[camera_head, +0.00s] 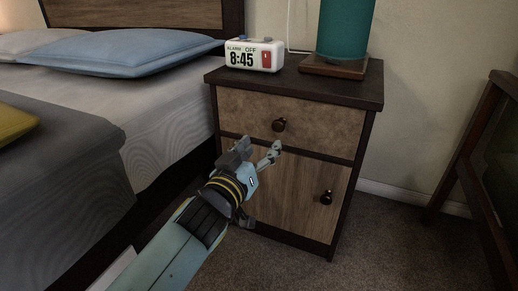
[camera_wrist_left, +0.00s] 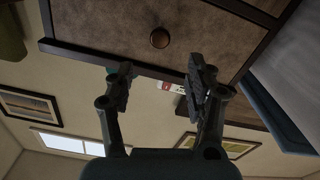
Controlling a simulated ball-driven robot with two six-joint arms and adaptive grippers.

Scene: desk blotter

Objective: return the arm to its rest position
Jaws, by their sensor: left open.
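My left arm (camera_head: 180,245) reaches in from the bottom of the head view. Its gripper (camera_head: 258,153) is open and empty in front of the wooden nightstand (camera_head: 312,118), below and left of the drawer knob (camera_head: 279,125). In the left wrist view, the two fingers of my left gripper (camera_wrist_left: 157,72) stand apart. The round drawer knob (camera_wrist_left: 159,38) shows beyond them, with a visible gap from the fingers. My right gripper is in neither view.
A white alarm clock (camera_head: 254,55) reading 8:45 and a teal lamp (camera_head: 344,30) stand on the nightstand. The bed (camera_head: 165,100) is at the left. A dark wooden frame (camera_head: 475,150) stands at the right. Carpet (camera_head: 390,245) is clear between it and the nightstand.

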